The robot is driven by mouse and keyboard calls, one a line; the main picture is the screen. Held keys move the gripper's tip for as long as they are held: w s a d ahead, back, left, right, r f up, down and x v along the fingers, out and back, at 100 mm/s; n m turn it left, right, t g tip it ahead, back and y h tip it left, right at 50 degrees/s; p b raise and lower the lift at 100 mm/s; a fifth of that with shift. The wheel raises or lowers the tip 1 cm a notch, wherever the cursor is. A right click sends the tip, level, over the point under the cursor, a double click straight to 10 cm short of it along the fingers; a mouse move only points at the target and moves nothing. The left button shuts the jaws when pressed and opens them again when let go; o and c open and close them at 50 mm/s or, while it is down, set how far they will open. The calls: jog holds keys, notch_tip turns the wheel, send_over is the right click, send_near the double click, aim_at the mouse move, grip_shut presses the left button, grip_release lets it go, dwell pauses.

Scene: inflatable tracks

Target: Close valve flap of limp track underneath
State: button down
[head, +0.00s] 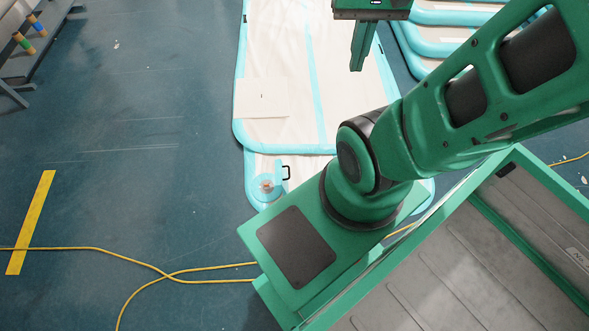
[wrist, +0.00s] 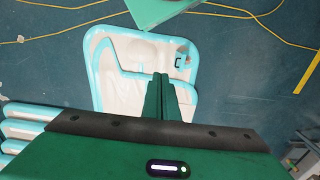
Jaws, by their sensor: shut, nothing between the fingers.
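The upper track (head: 275,60) is white with aqua edges. It lies over another track (head: 256,163), whose near end sticks out beneath it, partly hidden by my arm. On that lower end is a round aqua valve (head: 267,188) with a brownish centre. I cannot tell the flap's position. A black handle (head: 287,172) is beside the valve. The valve area is small in the wrist view (wrist: 184,58). My gripper (head: 356,68) is shut and empty, above the upper track and well away from the valve. Its fingers (wrist: 160,76) point toward the tracks in the wrist view.
More aqua-edged tracks (head: 440,20) lie at upper right. A yellow cable (head: 200,267) crosses the floor near my base, and a yellow strip (head: 32,215) lies at left. A rack (head: 35,55) stands at upper left. The blue floor between is largely clear.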

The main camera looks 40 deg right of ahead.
jog(key=w+d+f+m, duration=0.3)
jog(key=w+d+f, duration=0.1)
jog(key=w+f, duration=0.5)
jog(key=w+d+f+m, duration=0.3)
jog(key=w+d+f, duration=0.1)
jog(key=w+f, duration=0.55)
jog(key=w+d+f+m+y, duration=0.1)
jog(key=w+f+m, duration=0.1)
jog(key=f, duration=0.7)
jog(key=w+d+f+m, duration=0.1)
jog(key=w+f+m, duration=0.15)
jog(key=f, duration=0.75)
jog(key=s+a+f+m, duration=0.2)
jog(key=f, duration=0.8)
jog(key=s+a+f+m+t+y, duration=0.1)
jog(key=s+a+f+m, duration=0.15)
jog(key=f, duration=0.75)
jog(key=s+a+f+m, duration=0.1)
jog(key=s+f+m, duration=0.2)
jog(key=f, duration=0.6)
jog(key=w+a+f, duration=0.3)
jog(key=a+f, duration=0.2)
jog(key=f, duration=0.4)
jog(key=shift+w+a+t, duration=0.15)
jog(key=shift+w+t, duration=0.1)
jog(key=shift+t, duration=0.05)
